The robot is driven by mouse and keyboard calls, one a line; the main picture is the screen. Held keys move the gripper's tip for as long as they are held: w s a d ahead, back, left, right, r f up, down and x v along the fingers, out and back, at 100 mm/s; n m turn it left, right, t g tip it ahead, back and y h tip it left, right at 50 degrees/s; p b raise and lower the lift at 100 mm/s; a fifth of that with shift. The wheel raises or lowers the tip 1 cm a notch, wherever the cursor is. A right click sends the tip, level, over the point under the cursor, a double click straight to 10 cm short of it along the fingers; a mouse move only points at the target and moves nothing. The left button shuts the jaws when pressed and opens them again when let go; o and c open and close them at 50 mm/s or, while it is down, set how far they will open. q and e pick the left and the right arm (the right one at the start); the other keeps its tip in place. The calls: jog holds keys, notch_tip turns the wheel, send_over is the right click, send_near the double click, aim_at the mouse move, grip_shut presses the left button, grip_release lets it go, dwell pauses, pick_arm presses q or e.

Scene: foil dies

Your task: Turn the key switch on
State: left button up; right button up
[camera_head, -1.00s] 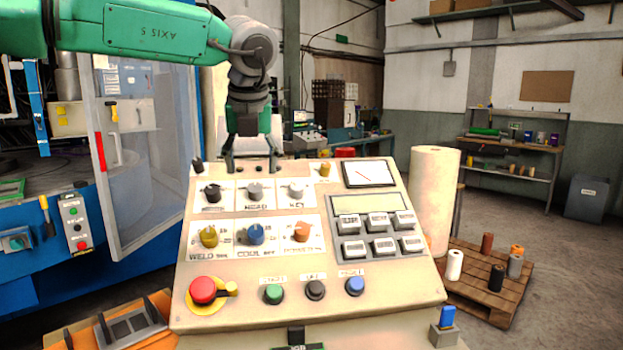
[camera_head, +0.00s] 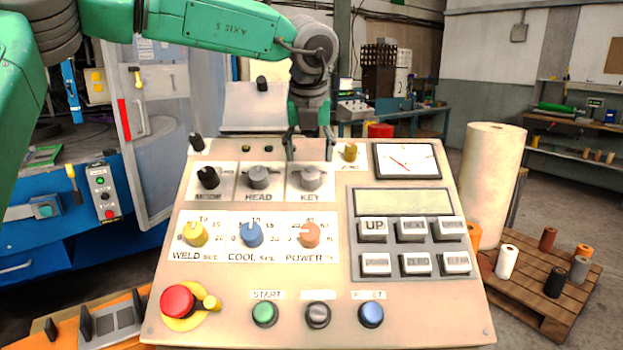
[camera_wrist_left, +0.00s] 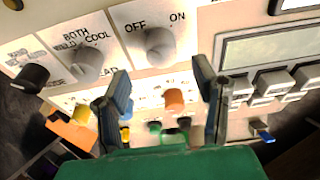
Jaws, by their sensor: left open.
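The key switch (camera_head: 310,178) is a grey knob above the KEY label in the upper row of the control panel (camera_head: 215,285). In the left wrist view the key switch (camera_wrist_left: 157,46) sits below the words OFF and ON; I cannot tell which one it points to. My left gripper (camera_head: 311,150) is at the panel's upper edge, just above the key switch and apart from it. In the left wrist view the left gripper (camera_wrist_left: 165,85) is open, its two fingers spread with nothing between them. My right gripper is not in view.
The HEAD knob (camera_head: 259,177) and MODE knob (camera_head: 208,178) stand left of the key switch. A small yellow knob (camera_head: 349,152) and a meter (camera_head: 407,160) are to its right. A red emergency button (camera_head: 178,301) is at lower left. Open air lies before the panel.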

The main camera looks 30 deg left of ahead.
aim_at(310, 172)
pick_arm(q)
jog(key=x, duration=0.7)
jog(key=shift+w+d+f, duration=0.1)
jog(key=shift+w+d, duration=0.05)
jog(key=c, duration=1.1)
